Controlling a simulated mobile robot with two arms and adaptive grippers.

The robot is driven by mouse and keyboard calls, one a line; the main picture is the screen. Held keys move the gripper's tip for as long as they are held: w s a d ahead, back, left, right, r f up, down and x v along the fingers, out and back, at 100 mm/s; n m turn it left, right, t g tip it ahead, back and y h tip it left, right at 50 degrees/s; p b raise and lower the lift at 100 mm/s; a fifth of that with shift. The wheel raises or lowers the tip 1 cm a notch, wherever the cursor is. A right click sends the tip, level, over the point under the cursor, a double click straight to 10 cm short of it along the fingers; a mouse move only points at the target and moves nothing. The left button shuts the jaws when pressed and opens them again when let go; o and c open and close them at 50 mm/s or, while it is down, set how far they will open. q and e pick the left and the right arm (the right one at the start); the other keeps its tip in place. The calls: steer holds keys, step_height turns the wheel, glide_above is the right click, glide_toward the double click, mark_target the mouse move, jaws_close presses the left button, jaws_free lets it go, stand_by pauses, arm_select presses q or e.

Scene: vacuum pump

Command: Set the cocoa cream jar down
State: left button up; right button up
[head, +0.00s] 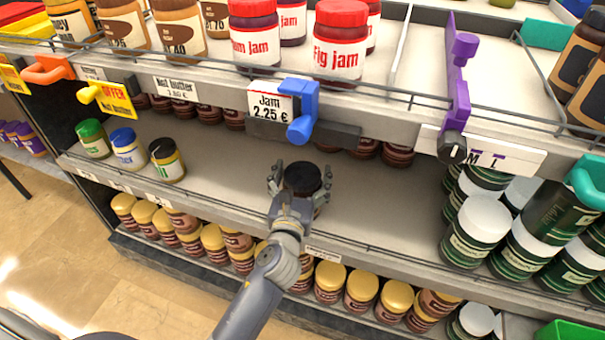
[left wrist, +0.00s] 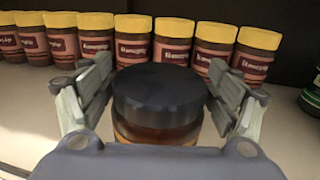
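A jar with a black lid and brown body, which I take as the cocoa cream jar (head: 302,178), is upright at the middle shelf (head: 385,215), near its front edge. It also shows large in the left wrist view (left wrist: 158,92). My left gripper (head: 300,184) reaches in from the front with one finger on each side of this jar. In the left wrist view the fingers stand apart, with narrow gaps beside the jar. The jar's base is hidden, so I cannot tell whether it touches the shelf. My right gripper is not in view.
A row of yellow-lidded jars (left wrist: 133,42) stands behind. Three small jars (head: 128,150) stand left on the same shelf, and white-lidded green jars (head: 475,232) stand right. The upper shelf with jam jars (head: 340,40) and a blue clip (head: 303,110) overhangs.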

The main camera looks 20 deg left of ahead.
mark_target(299, 189)
arm_select(q)
steer(key=shift+r, duration=0.1)
stand_by(0.4)
steer(key=shift+s, duration=0.35)
steer(key=s, duration=0.5)
steer(key=s+d, duration=0.1)
steer(key=s, duration=0.1)
steer(key=shift+s, duration=0.15)
steer(key=s+a+f+n+g+y, duration=0.1)
steer(key=s+a+f+n+g, duration=0.4)
steer(key=n, duration=0.4)
steer(key=s+a+f+n+g+y, duration=0.1)
steer(key=s+a+f+n+g, duration=0.1)
steer(key=s+f+n, duration=0.5)
steer(key=s+d+f+n+g+h, duration=0.3)
steer(key=s+f+n+g, duration=0.4)
steer(key=n, duration=0.9)
steer(key=s+f+h, duration=0.1)
steer(key=s+f, duration=0.2)
steer(key=shift+s+n+g, duration=0.15)
steer(key=shift+n+g, duration=0.15)
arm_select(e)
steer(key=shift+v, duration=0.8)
